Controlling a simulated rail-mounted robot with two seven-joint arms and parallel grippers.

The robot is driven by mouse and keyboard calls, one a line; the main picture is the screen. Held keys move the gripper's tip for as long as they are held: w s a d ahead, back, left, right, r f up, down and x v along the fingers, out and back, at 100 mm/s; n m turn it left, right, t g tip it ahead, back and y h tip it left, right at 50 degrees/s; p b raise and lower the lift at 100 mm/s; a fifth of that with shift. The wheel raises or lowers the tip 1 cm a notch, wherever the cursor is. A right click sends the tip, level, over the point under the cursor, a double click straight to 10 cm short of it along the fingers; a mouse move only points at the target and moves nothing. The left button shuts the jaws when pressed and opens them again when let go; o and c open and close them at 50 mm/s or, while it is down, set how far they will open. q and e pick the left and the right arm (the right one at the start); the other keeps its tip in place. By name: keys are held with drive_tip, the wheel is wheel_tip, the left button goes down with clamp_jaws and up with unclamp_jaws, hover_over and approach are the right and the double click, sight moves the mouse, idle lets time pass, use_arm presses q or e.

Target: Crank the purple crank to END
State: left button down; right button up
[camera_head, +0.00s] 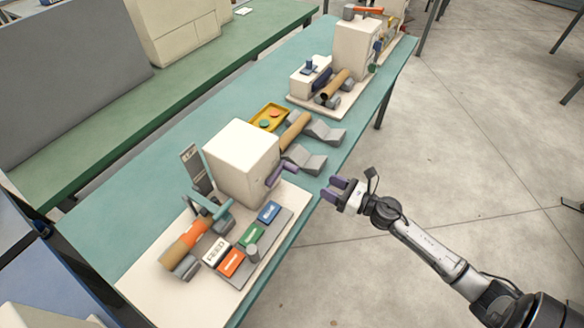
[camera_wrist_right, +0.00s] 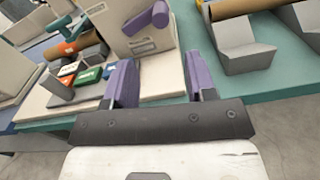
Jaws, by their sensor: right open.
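The purple crank (camera_head: 282,172) sticks out from the right side of a cream box-shaped winder (camera_head: 243,163) in the head view. In the right wrist view the crank (camera_wrist_right: 147,20) shows ahead, above my fingers. My right gripper (camera_head: 339,189) has purple fingertips. It is open and empty, to the right of the crank and apart from it, just beyond the table edge. The right wrist view shows its two fingers (camera_wrist_right: 157,85) spread with nothing between them. My left gripper is not in view. I cannot make out an END mark.
The winder's cream base (camera_head: 150,285) carries a cardboard tube with an orange band (camera_head: 190,232) and blue, green, orange and white blocks. Grey V-shaped cradles (camera_head: 304,159), a brown tube (camera_head: 295,131) and a yellow tray (camera_head: 268,116) stand behind. Open floor (camera_head: 450,180) lies right of the teal table.

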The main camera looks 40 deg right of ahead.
sight(292, 166)
drive_tip(key=x, duration=1.3)
drive_tip(key=shift+w+a+p, duration=0.1)
drive_tip(key=shift+w+p, duration=0.1)
drive_tip(key=shift+p, duration=0.15)
drive_tip(key=shift+c, duration=0.5)
clamp_jaws()
